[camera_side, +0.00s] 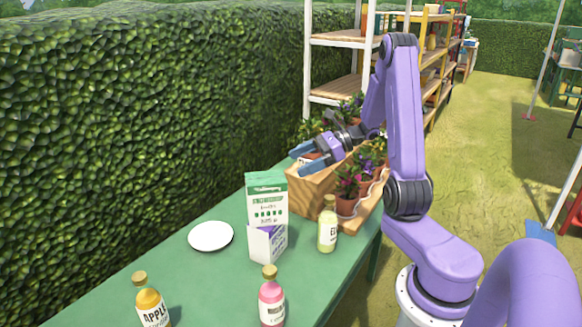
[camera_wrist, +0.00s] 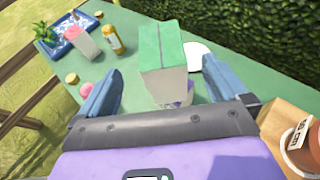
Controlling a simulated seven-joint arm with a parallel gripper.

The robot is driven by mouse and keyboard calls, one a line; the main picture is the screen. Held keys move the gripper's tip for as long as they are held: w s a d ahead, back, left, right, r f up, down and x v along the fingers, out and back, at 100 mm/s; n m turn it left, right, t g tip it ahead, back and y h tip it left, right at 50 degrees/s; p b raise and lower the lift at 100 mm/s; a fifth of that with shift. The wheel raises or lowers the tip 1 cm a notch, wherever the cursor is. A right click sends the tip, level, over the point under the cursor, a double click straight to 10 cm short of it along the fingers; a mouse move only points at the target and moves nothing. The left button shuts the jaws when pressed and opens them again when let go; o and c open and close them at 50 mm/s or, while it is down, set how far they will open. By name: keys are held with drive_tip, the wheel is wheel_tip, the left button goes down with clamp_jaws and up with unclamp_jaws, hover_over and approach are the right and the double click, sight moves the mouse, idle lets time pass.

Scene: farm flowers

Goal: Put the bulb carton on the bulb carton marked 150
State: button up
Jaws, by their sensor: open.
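A white carton with a green top (camera_side: 266,197) stands upright and appears to rest on a white and purple carton (camera_side: 268,243). Their faces look turned slightly differently. In the wrist view the green-topped carton (camera_wrist: 165,48) is ahead between my fingers, hiding most of the lower carton (camera_wrist: 184,96). I cannot read 150 on either one. My gripper (camera_side: 299,161) is open and empty, behind and to the right of the stack in the side view, with a gap to it. Its blue fingers also show in the wrist view (camera_wrist: 160,75).
A white plate (camera_side: 211,236) lies left of the cartons. A pale yellow bottle (camera_side: 327,226) stands close right; an apple bottle (camera_side: 151,304) and a pink bottle (camera_side: 271,299) stand in front. A wooden crate (camera_side: 310,190) and potted flowers (camera_side: 347,200) are beside my gripper. A hedge borders the table.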

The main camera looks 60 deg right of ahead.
drive_tip(key=s+a+n+g, duration=0.4)
drive_tip(key=a+n+g, duration=0.2)
drive_tip(key=a+n, duration=0.25)
drive_tip(key=s+a+n+g, duration=0.5)
drive_tip(key=a+n, duration=0.2)
drive_tip(key=a, duration=0.3)
drive_tip(key=s+a+n+t+h, duration=0.1)
drive_tip(key=s+n+h, duration=0.3)
drive_tip(key=s+n, duration=0.4)
drive_tip(key=s+a+n+h, duration=0.3)
drive_tip(key=s+n+h, duration=0.2)
drive_tip(key=n, duration=1.1)
drive_tip(key=s+r, duration=0.1)
drive_tip(key=s, duration=0.2)
drive_tip(key=shift+a+t, duration=0.4)
